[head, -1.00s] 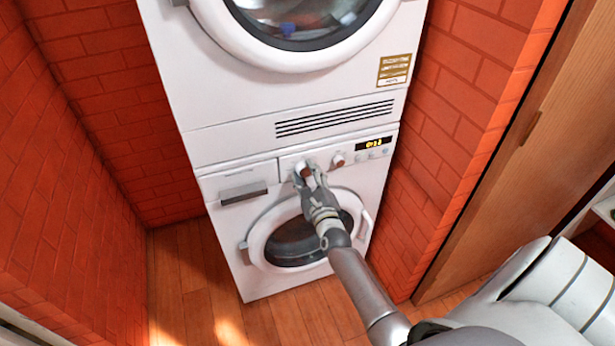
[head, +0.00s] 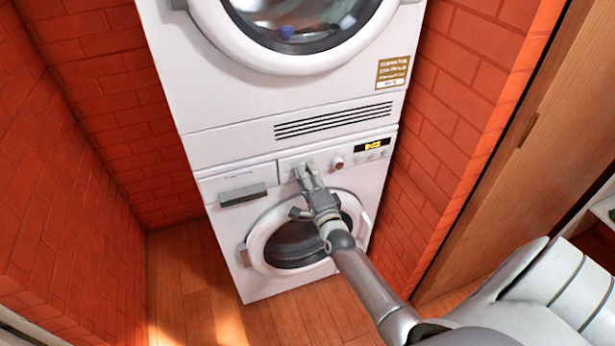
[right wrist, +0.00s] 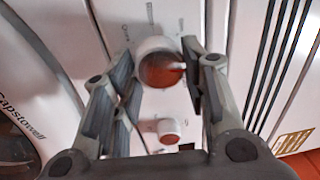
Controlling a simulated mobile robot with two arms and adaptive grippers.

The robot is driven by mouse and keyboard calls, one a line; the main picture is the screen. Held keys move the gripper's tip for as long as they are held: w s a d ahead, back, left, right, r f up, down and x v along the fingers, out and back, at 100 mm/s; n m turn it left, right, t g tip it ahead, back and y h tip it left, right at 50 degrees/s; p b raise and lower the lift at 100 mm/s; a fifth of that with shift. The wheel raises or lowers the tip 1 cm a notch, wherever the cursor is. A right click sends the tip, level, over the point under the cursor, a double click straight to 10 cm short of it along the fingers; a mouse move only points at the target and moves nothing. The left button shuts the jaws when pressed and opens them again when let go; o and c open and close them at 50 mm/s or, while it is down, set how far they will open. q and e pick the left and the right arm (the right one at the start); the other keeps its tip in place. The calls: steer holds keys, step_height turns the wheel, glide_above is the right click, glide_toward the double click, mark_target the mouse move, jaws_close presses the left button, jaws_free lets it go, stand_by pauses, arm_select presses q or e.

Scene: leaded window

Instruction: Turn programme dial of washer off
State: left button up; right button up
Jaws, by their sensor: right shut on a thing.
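The washer (head: 228,243) is the lower white machine of a stack. Its larger round dial (right wrist: 160,66), white with a reddish-brown face, sits between the fingers of my right gripper (right wrist: 158,76) in the right wrist view. The gripper is shut on this dial, one finger on each side. In the head view my right gripper (head: 307,172) reaches the control panel and mostly hides the dial. A smaller knob (head: 338,162) is to its right and also shows in the right wrist view (right wrist: 170,131). My left gripper is not in view.
A lit display (head: 370,147) and small buttons are at the panel's right. A drawer handle (head: 243,195) is at its left. The round door (head: 258,235) is below my gripper. Another machine (head: 160,60) stands above, and red brick walls (head: 70,190) flank the stack.

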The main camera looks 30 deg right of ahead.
steer(key=shift+f+n, duration=0.1)
steer(key=shift+n, duration=1)
steer(key=o, duration=1)
steer(key=shift+s, duration=0.1)
steer(key=v, duration=1.2)
